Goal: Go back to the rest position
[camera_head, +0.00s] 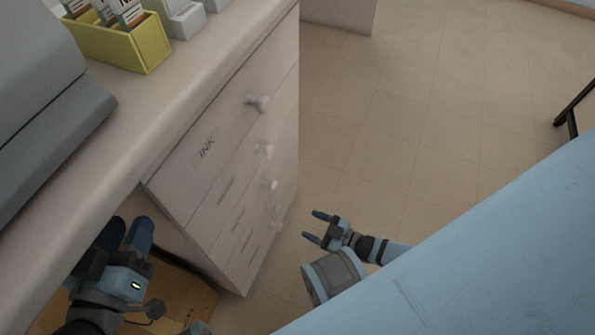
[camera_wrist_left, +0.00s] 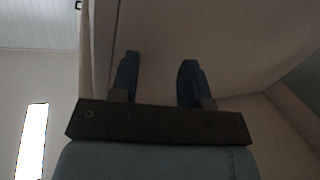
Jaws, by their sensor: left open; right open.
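My left gripper (camera_head: 124,234) is at the lower left of the head view, beside and below the edge of the counter. Its two dark blue fingers are apart with nothing between them. In the left wrist view its fingers (camera_wrist_left: 158,80) are also spread and empty, under a beige surface. My right gripper (camera_head: 316,227) is near the middle of the head view, over the floor and to the right of the drawer unit. Its fingers are parted and empty.
The counter (camera_head: 150,110) carries a yellow box (camera_head: 125,48) of slide packs, white containers (camera_head: 184,22) and a grey device (camera_head: 60,125). A drawer unit (camera_head: 230,160) labelled INK stands below, its drawers closed. A cardboard box (camera_head: 185,295) is at the bottom.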

